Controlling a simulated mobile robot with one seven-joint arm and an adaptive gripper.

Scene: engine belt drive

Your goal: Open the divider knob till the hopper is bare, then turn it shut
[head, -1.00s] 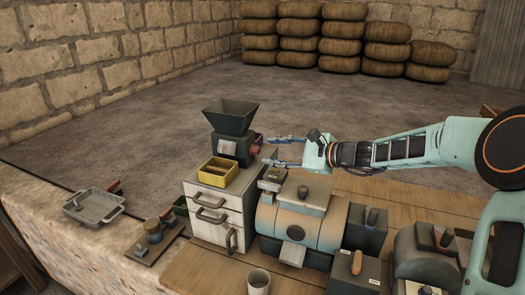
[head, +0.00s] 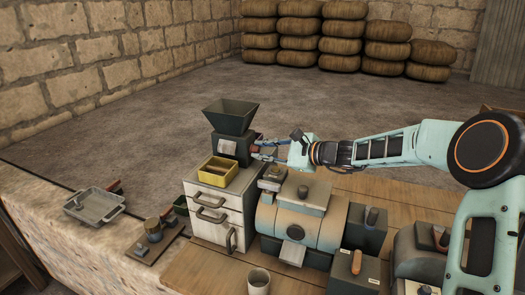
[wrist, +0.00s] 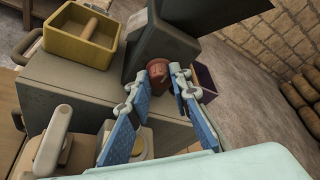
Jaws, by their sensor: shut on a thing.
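The dark hopper (head: 230,117) is a funnel on top of a dark divider body (head: 228,149) with a pale label. The inside of the hopper looks dark, and I cannot tell what is in it. The red-brown divider knob (wrist: 157,72) sticks out of the body's right side. My gripper (wrist: 158,80) has a finger on each side of the knob and is shut on it. In the head view my gripper (head: 260,148) reaches the knob from the right, and its fingers mostly hide the knob. The knob's turn angle is hard to read.
A yellow box (head: 205,178) with a tan piece inside stands in front of the divider on a white drawer cabinet (head: 222,207). A purple box (wrist: 206,76) is beyond the knob. A tan motor drum (head: 270,222) sits near my arm at the cabinet's right.

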